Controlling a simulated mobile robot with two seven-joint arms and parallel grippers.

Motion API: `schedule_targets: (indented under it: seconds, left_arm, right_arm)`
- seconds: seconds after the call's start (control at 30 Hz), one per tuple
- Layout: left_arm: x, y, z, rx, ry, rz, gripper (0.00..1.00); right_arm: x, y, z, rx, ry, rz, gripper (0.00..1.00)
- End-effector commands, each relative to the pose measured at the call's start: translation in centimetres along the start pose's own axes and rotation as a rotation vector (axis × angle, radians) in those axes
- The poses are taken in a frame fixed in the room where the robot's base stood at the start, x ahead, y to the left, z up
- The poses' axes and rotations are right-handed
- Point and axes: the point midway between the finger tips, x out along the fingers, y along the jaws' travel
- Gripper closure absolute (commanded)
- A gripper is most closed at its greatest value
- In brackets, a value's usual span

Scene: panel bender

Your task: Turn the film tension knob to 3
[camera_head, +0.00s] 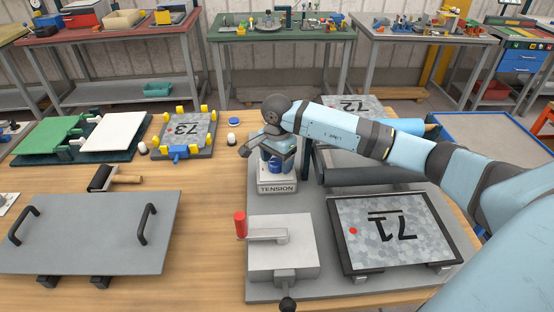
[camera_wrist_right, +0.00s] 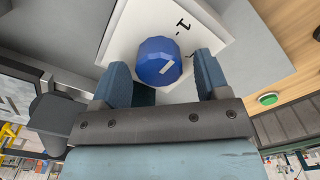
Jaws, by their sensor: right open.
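The film tension knob is a blue faceted knob (camera_head: 274,167) on a white box (camera_head: 277,187) labelled TENSION. My right gripper (camera_head: 277,152) is above it, pointing down, and hides part of the knob and the dial. In the right wrist view the knob (camera_wrist_right: 158,62) sits between the two spread fingers of my right gripper (camera_wrist_right: 160,68), with a gap beside the right finger. A "1" and a short tick show beside the knob; other numbers are hidden. My left gripper is out of view.
A grey plate with two handles (camera_head: 90,232) lies at the left.

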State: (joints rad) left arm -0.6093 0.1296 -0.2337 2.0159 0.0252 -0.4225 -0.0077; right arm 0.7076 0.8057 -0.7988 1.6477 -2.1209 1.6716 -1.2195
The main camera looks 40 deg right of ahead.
Motion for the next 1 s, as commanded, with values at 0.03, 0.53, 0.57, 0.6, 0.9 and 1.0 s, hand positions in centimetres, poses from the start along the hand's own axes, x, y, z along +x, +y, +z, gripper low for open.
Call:
schedule_targets:
  seconds: [0.03,0.53,0.57,0.6,0.9,1.0]
  left_arm:
    - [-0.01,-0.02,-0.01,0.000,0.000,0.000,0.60]
    - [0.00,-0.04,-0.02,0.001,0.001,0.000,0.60]
    - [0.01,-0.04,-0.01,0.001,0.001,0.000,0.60]
    - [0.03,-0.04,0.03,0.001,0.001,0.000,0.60]
    - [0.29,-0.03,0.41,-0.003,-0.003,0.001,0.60]
    - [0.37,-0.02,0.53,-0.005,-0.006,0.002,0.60]
  right_arm:
    - [-0.01,0.00,0.00,0.000,0.000,0.000,0.31]
    - [-0.02,0.02,-0.03,0.018,0.001,0.000,0.81]
    - [-0.02,0.02,-0.03,0.026,0.001,0.000,0.81]
    - [-0.01,0.03,-0.04,0.038,0.001,0.000,0.81]
    - [0.02,0.10,-0.04,0.225,0.001,0.000,0.80]
    - [0.01,0.13,-0.03,0.316,0.001,-0.001,0.80]
